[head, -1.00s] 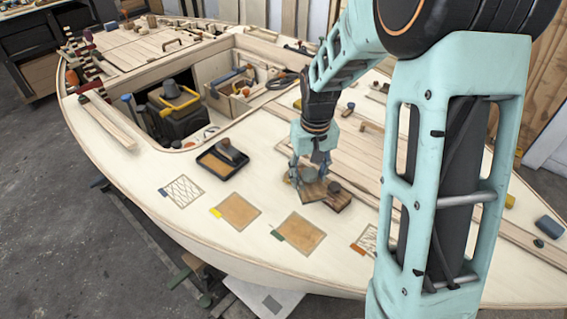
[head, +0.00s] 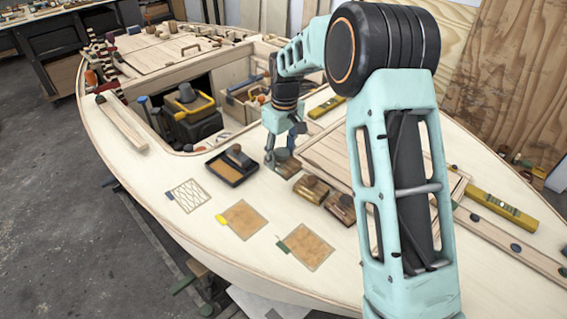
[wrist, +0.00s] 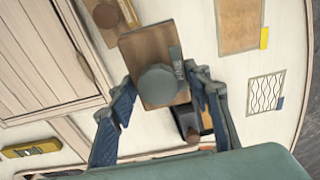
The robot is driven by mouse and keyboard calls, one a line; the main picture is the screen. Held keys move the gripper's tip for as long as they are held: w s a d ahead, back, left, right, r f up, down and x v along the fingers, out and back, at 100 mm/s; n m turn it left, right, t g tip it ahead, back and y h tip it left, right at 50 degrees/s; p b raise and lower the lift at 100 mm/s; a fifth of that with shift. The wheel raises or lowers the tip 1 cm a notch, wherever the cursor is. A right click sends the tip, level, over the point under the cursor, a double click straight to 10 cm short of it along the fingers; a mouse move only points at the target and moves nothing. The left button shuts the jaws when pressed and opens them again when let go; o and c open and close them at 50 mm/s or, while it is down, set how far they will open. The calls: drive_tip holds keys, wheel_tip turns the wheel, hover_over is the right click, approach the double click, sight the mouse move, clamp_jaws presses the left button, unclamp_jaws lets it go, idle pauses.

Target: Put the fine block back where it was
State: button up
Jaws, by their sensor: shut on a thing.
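My gripper (head: 280,158) is shut on a wooden block (wrist: 147,45) with a round grey knob on top and a grey label at its edge. The label cannot be read, so I cannot tell its grade from the pictures. In the wrist view my gripper's fingers (wrist: 158,95) lie on both sides of the block. In the head view the held block (head: 287,168) is partly hidden by my fingers, just behind two similar wooden blocks (head: 310,188) (head: 340,208). I cannot tell whether it touches the deck.
A black tray (head: 215,172) with a dark knobbed tool stands left of my gripper. Nearer the deck edge lie a hatched sheet (head: 187,195), a yellow-tabbed tan sheet (head: 241,219) and a green-tabbed tan sheet (head: 304,247). A yellow level (head: 502,212) lies right. An open hatch lies behind the tray.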

drive_tip(key=w+f, duration=0.1)
drive_tip(key=w, duration=0.1)
drive_tip(key=w+f, duration=0.1)
drive_tip(key=f, duration=0.1)
drive_tip(key=w+f, duration=0.2)
drive_tip(key=shift+w+d+f+p, duration=0.15)
drive_tip(key=shift+w+d+p, duration=0.15)
drive_tip(key=shift+w+p, duration=0.1)
drive_tip(key=shift+w+d+f, duration=0.1)
drive_tip(key=shift+w+f, duration=0.45)
drive_tip(key=shift+f, duration=1.8)
drive_tip(key=o, duration=1.6)
drive_tip(key=shift+c, duration=0.2)
wheel_tip(320, 180, up, 12)
drive_tip(key=shift+s+d, duration=0.3)
drive_tip(key=shift+s, duration=0.05)
drive_tip(key=shift+r, duration=0.1)
